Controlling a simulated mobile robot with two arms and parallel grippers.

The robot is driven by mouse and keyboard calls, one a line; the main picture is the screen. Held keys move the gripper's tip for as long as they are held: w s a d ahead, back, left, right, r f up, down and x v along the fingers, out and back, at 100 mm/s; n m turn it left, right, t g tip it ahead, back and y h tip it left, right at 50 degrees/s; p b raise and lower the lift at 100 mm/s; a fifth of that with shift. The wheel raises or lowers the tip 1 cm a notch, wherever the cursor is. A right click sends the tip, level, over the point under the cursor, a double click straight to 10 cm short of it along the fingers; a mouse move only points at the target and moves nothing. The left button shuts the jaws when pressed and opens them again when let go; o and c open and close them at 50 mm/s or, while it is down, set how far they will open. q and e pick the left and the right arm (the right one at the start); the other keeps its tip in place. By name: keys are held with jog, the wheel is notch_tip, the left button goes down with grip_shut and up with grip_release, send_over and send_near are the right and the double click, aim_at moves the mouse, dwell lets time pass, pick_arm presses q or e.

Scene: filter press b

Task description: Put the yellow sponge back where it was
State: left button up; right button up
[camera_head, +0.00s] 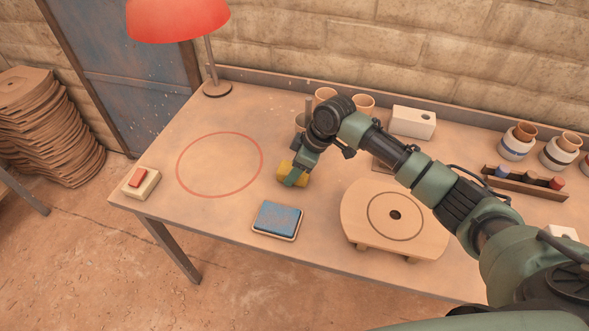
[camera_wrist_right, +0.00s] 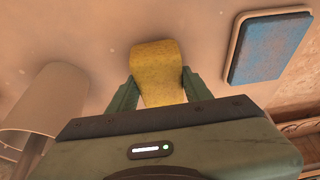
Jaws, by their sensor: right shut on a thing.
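The yellow sponge (camera_head: 301,170) is near the middle of the table, behind the blue pad. My right gripper (camera_head: 292,176) is shut on it. In the right wrist view the yellow sponge (camera_wrist_right: 155,72) sits between the two green fingers of the right gripper (camera_wrist_right: 158,90). I cannot tell whether the sponge touches the table. A blue pad (camera_head: 278,219) lies in a shallow light tray (camera_head: 273,235) in front of the sponge; the blue pad also shows at the upper right of the right wrist view (camera_wrist_right: 269,46). My left gripper is not in view.
A red circle (camera_head: 178,166) is drawn on the table at left, its inside empty. A round wooden board (camera_head: 358,222) stands right of the blue pad. A red lamp (camera_head: 178,18), a small block with a red top (camera_head: 141,183), cups (camera_head: 363,103) and a white box (camera_head: 413,122) stand around.

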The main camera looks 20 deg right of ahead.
jog(key=shift+f, duration=0.2)
jog(key=o, duration=1.2)
jog(key=shift+f, duration=0.15)
jog(key=v, duration=1.2)
jog(key=shift+r, duration=0.25)
